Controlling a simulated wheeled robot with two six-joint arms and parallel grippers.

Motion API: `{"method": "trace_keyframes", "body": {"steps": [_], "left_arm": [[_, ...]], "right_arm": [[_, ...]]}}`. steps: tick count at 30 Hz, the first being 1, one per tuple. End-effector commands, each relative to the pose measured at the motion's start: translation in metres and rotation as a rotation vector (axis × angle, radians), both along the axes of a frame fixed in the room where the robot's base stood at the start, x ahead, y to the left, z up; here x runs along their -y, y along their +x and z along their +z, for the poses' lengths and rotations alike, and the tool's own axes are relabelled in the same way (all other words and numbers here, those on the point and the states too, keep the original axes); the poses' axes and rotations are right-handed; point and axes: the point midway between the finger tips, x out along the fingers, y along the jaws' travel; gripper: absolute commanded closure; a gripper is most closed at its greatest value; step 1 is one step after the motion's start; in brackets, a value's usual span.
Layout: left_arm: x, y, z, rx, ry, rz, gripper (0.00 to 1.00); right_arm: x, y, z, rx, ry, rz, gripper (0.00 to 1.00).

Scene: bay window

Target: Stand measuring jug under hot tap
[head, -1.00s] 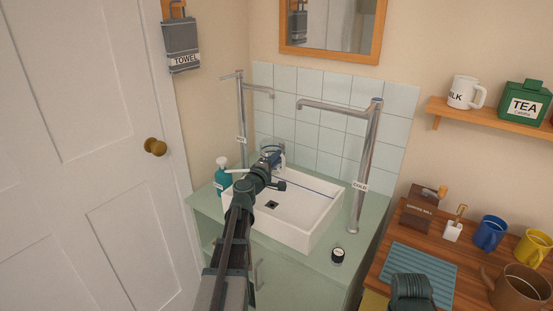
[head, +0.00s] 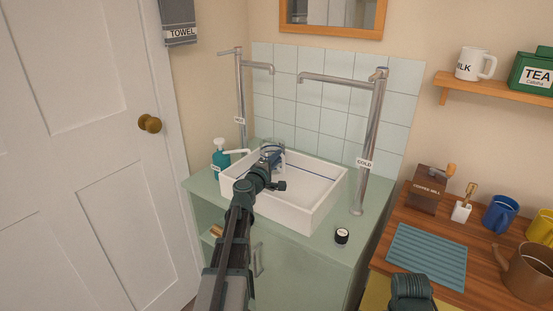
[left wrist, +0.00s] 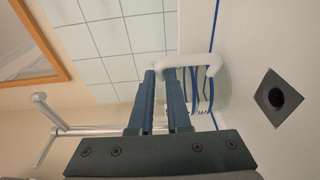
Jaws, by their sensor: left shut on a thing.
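The clear measuring jug (head: 277,146) with blue marks is at the back left of the white sink (head: 322,208). My left gripper (head: 268,160) is shut on its pale handle. In the left wrist view the handle (left wrist: 198,60) lies at the fingertips (left wrist: 160,72), with the clear wall behind it. The hot tap (head: 240,95), a tall chrome post labelled HOT, stands left of the jug, its spout end above and beside the jug. I cannot tell whether the jug touches the sink floor.
The tall cold tap (head: 370,130) stands at the sink's right. The drain (left wrist: 277,97) shows in the left wrist view. A wooden worktop (head: 480,263) is at right.

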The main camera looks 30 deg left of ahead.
Motion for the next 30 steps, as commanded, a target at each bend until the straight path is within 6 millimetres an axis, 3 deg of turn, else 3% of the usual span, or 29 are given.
{"method": "trace_keyframes", "body": {"steps": [22, 23, 24, 28, 30], "left_arm": [[0.0, 0.0, -0.0018, 0.0, 0.0, 0.0, 1.0], [0.0, 0.0, -0.0017, 0.0, 0.0, 0.0, 0.83], [0.0, 0.0, -0.0013, 0.0, 0.0, 0.0, 0.76], [0.0, 0.0, -0.0013, 0.0, 0.0, 0.0, 0.52], [0.0, 0.0, -0.0013, 0.0, 0.0, 0.0, 0.5]], "right_arm": [[0.0001, 0.0, -0.0018, 0.0, 0.0, 0.0, 0.5], [0.0001, 0.0, -0.0017, 0.0, 0.0, 0.0, 0.5], [0.0, 0.0, -0.0013, 0.0, 0.0, 0.0, 0.5], [0.0, 0.0, -0.0013, 0.0, 0.0, 0.0, 0.5], [0.0, 0.0, -0.0013, 0.0, 0.0, 0.0, 0.5]]}}
